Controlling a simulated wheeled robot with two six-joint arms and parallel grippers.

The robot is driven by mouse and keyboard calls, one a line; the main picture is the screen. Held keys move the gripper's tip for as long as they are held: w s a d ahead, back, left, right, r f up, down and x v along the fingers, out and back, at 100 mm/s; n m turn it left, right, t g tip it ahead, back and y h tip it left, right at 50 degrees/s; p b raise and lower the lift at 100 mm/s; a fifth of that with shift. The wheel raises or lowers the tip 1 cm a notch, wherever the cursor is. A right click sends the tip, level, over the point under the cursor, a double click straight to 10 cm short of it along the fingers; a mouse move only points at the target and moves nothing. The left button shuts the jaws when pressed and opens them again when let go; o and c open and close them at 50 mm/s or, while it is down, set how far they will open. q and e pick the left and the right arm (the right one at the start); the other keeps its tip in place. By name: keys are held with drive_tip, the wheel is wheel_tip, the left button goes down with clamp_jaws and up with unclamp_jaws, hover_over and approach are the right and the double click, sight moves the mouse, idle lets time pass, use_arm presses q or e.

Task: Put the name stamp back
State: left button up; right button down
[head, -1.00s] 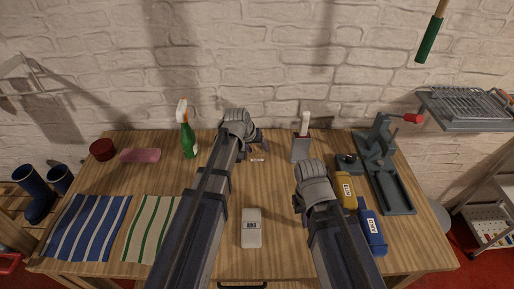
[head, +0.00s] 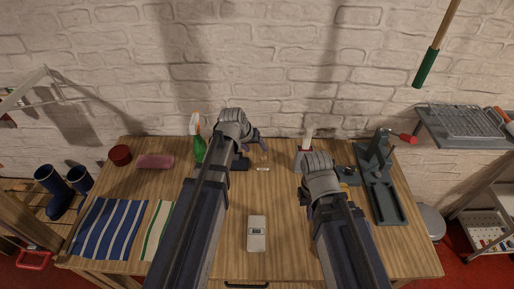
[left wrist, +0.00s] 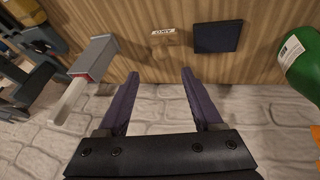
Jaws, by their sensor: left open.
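A small tan piece with a white printed label, apparently the name stamp (left wrist: 171,38), lies on the wooden table near its wall edge. Its label (head: 262,169) shows in the head view, just below and right of my left gripper (head: 254,146). A dark flat pad (left wrist: 217,33) lies beside it and also shows in the head view (head: 240,164). In the left wrist view my left gripper (left wrist: 158,75) is open and empty, its fingers pointing toward the stamp but apart from it. My right gripper (head: 322,194) is over the table's right half; its fingertips are mostly hidden.
A green spray bottle (left wrist: 302,62) stands near the pad. A grey holder with a white handle (left wrist: 95,57) is on the other side. A white device (head: 257,236) lies at the front. A grey press (head: 384,190) stands right; striped cloths (head: 108,228) lie left.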

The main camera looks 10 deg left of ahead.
use_arm(q)
drive_tip(key=s+d+m+g+y, duration=0.1)
drive_tip(key=s+d, duration=0.2)
drive_tip(key=s, duration=0.4)
drive_tip(key=s+d+f+m+g+y, duration=0.1)
drive_tip(key=s+d+m+g, duration=0.1)
drive_tip(key=s, duration=0.4)
drive_tip(key=s+d+f+m+g+y, duration=0.1)
drive_tip(key=s+d+g, duration=0.1)
drive_tip(key=s+d, duration=0.3)
drive_tip(key=s, duration=0.2)
drive_tip(key=shift+s+m+y, duration=0.3)
drive_tip(key=shift+s+m, duration=0.05)
drive_tip(key=shift+m, duration=0.05)
drive_tip(key=shift+f, duration=0.15)
